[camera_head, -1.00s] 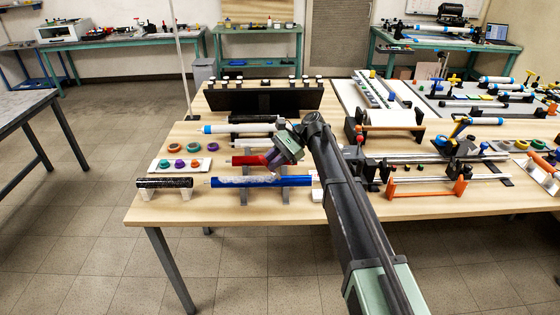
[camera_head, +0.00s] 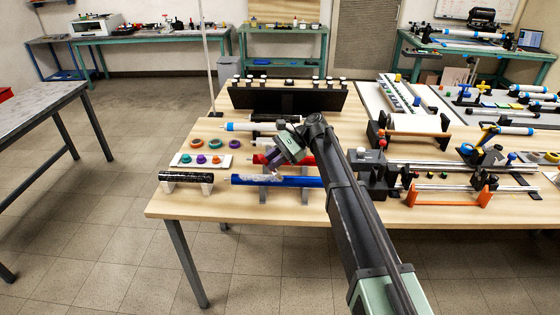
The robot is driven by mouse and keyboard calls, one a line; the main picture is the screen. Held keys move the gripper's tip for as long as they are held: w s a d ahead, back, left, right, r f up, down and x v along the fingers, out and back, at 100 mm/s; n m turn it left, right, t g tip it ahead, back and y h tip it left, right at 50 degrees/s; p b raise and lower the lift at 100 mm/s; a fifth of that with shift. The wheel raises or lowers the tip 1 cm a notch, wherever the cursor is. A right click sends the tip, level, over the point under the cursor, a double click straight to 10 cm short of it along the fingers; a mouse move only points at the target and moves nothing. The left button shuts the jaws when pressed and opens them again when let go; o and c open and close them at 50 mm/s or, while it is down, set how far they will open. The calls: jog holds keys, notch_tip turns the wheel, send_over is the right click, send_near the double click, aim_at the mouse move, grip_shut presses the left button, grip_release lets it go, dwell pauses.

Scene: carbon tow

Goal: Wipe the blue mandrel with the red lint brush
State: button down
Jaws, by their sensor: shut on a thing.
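The blue mandrel (camera_head: 305,181) lies level across two dark supports near the front of the wooden table. A grey, speckled patch covers part of its left half. My gripper (camera_head: 275,158) is just behind and above the mandrel, pointing down and left. It is shut on the red lint brush (camera_head: 261,159), whose red shows at the left of the jaws, with more red at their right. The jaws hide the brush's middle. I cannot tell whether the brush touches the mandrel.
A black speckled tube (camera_head: 186,177) on white supports lies left of the mandrel. A white tray (camera_head: 222,163) with coloured rings is behind it. A blue-ended white roll (camera_head: 245,127) and a dark rack (camera_head: 288,98) stand farther back. Black and orange fixtures (camera_head: 445,197) crowd the right.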

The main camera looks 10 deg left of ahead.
jog(key=shift+s+a, duration=0.85)
jog(key=shift+a, duration=5)
jog(key=w+d, duration=0.1)
jog(key=d, duration=1.1)
jog(key=w+d, duration=0.2)
jog(key=d, duration=1.1)
jog(key=shift+w, duration=0.3)
jog(key=shift+d, duration=0.1)
notch_tip(320, 180, up, 6)
jog(key=p, duration=0.6)
notch_tip(320, 180, up, 3)
jog(key=p, duration=0.3)
